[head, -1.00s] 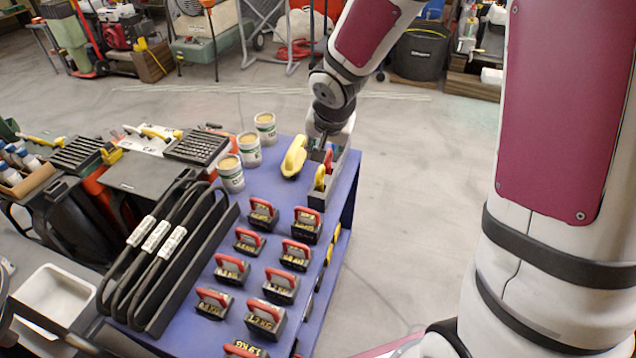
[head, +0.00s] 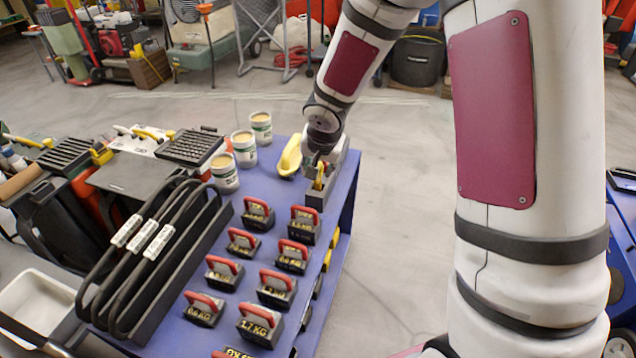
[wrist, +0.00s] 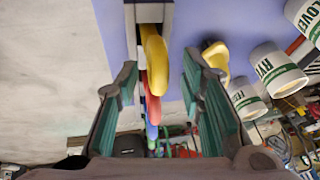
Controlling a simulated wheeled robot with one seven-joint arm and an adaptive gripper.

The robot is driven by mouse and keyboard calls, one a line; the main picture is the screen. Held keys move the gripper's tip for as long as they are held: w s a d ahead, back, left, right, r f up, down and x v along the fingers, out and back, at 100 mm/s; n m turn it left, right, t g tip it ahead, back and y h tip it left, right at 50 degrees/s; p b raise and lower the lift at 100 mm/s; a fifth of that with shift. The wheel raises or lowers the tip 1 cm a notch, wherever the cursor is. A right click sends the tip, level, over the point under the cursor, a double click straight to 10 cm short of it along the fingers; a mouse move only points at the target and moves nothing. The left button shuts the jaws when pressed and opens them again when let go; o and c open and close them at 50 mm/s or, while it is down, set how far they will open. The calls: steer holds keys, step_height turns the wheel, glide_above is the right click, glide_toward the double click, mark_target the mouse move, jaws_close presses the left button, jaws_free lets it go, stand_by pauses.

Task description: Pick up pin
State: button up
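A narrow grey holder (head: 315,201) stands at the far right end of the blue table and also shows in the wrist view (wrist: 164,14). A row of coloured loop-handled pieces stands in it, perhaps the pins: yellow (wrist: 155,50), red (wrist: 153,108), with blue and green ones behind. The yellow one also shows in the head view (head: 319,177). My gripper (wrist: 160,70) is open, its teal-padded fingers on either side of the row, with the yellow and red pieces in the gap. No grip on any piece shows. In the head view my gripper is mostly hidden by its wrist.
A larger yellow handled object (head: 289,156) lies just left of the holder. Labelled cups (head: 244,150) stand further left. Several red-handled weights (head: 257,213) and a rack of black bars (head: 150,255) fill the nearer table (head: 262,183). Floor right of the table is clear.

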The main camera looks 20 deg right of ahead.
jaws_close()
steer(key=shift+r, duration=0.1)
